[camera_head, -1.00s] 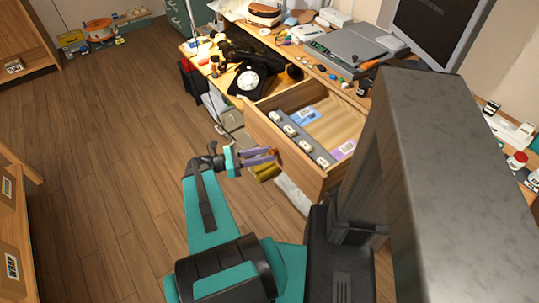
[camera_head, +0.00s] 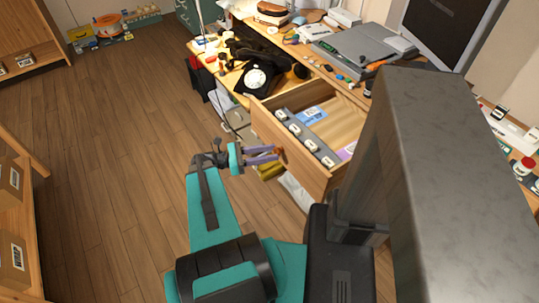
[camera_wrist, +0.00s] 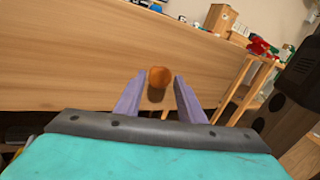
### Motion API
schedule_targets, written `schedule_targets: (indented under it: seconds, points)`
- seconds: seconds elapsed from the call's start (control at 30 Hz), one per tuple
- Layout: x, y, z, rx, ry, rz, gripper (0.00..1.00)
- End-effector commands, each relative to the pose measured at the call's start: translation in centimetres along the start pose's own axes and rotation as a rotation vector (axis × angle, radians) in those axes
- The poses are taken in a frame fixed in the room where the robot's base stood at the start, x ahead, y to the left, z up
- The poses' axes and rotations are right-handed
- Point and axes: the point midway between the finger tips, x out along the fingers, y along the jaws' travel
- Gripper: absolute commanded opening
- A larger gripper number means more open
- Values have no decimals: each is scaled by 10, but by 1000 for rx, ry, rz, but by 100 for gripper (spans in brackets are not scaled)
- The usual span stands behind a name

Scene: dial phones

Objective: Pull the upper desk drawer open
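The upper desk drawer (camera_head: 293,153) stands pulled out in the head view, with its inside exposed. It holds a grey strip with several white items and blue and purple cards. Its round orange-brown knob (camera_wrist: 158,77) shows in the wrist view on the wooden front (camera_wrist: 60,65). My gripper (camera_head: 276,154) is at the drawer front, beside the knob. In the wrist view its two purple fingers (camera_wrist: 157,92) are apart, one to each side of the knob. Gaps show between fingers and knob, so it is open and not gripping.
A black dial phone (camera_head: 258,77) and a grey device (camera_head: 350,52) stand on the desk. A monitor (camera_head: 440,30) stands at the back right. Wooden shelves (camera_head: 15,205) are at the left. Wooden floor (camera_head: 110,150) is clear left of my arm.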

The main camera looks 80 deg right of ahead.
Motion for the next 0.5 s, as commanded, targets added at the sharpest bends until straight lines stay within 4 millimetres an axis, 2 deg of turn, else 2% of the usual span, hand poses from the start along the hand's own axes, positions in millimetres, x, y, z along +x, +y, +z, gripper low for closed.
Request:
schedule_targets:
  seconds: [0.5]
  points:
    - [-58,1,-1,1,1,2,36]
